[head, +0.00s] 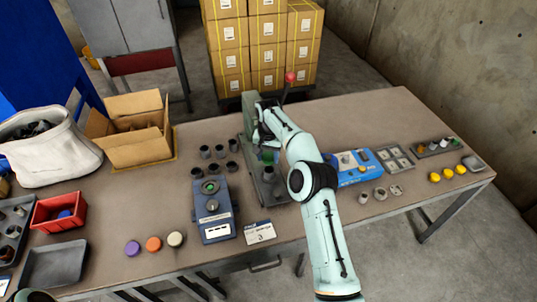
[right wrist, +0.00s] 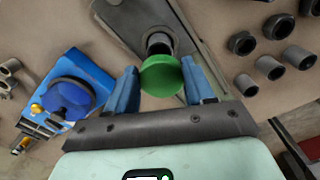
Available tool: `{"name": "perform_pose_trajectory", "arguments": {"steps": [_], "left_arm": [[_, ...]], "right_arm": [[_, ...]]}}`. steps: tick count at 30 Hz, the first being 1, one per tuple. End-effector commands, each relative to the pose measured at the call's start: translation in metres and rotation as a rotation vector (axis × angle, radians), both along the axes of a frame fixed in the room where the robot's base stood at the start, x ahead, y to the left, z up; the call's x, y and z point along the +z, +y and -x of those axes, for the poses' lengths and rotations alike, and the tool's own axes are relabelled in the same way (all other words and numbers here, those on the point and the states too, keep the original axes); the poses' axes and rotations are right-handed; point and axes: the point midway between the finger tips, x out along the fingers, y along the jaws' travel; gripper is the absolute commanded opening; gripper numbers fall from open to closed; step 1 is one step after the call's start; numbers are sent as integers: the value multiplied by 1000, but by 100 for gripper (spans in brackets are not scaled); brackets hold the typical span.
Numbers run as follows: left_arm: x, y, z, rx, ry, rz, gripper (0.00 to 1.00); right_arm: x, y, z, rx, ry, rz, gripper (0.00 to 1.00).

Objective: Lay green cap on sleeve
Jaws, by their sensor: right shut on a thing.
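The green cap (head: 268,157) is in my right gripper (head: 268,150), above the base of the press in the head view. In the right wrist view the green cap (right wrist: 161,76) sits between the two blue fingers of my right gripper (right wrist: 160,82), which are shut on it. A grey sleeve (head: 268,174) stands upright on the press base, just below the cap. In the right wrist view the sleeve (right wrist: 159,42) shows partly behind the cap's edge. I cannot tell whether cap and sleeve touch. My left gripper is not in view.
The green press (head: 249,112) with a red-knobbed lever stands around the work spot. Several loose grey sleeves (head: 219,151) and a blue gauge device (head: 213,212) are to the left. A blue box (head: 352,168) lies to the right. Purple, orange and cream caps (head: 153,244) lie near the front edge.

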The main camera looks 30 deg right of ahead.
Motion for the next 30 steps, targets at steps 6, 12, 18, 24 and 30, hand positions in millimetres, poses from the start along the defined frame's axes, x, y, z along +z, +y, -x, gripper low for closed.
{"name": "perform_pose_trajectory", "arguments": {"steps": [6,12,18,24,30], "left_arm": [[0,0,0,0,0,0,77],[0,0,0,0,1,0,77],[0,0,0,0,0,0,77],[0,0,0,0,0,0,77],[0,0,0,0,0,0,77]], "right_arm": [[-8,-3,0,-12,2,-1,25],[-26,-3,0,-10,2,-1,25],[-43,-3,0,-10,1,-1,25],[-53,-3,-1,-10,-1,-1,25],[-56,-3,-1,-10,-1,-1,25]]}}
